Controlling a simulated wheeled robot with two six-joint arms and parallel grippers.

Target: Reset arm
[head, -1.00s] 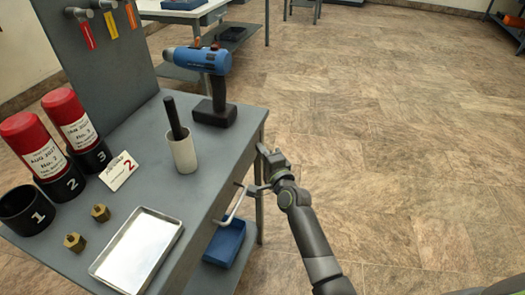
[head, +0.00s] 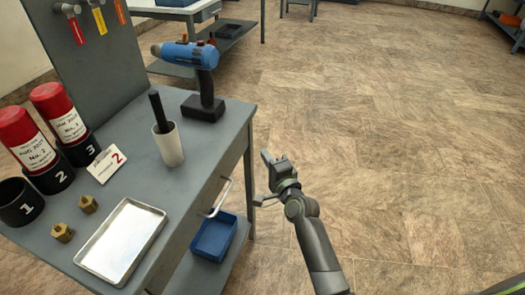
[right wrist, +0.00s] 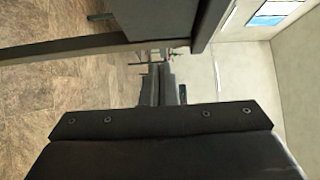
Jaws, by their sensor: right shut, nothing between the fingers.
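My right gripper (head: 266,178) is beside the right side of the grey workbench (head: 190,185), over the floor, apart from the bench top. It is shut and empty. In the right wrist view the dark gripper body (right wrist: 160,122) fills the lower part, and a dark bench edge crosses the upper left. My left gripper is not in view.
On the bench are a blue drill (head: 195,60), a white cup (head: 168,145) with a black handle, a metal tray (head: 120,240), two brass fittings (head: 88,204), red cylinders (head: 58,110) in black holders and a card (head: 107,163). A blue bin (head: 213,237) sits below.

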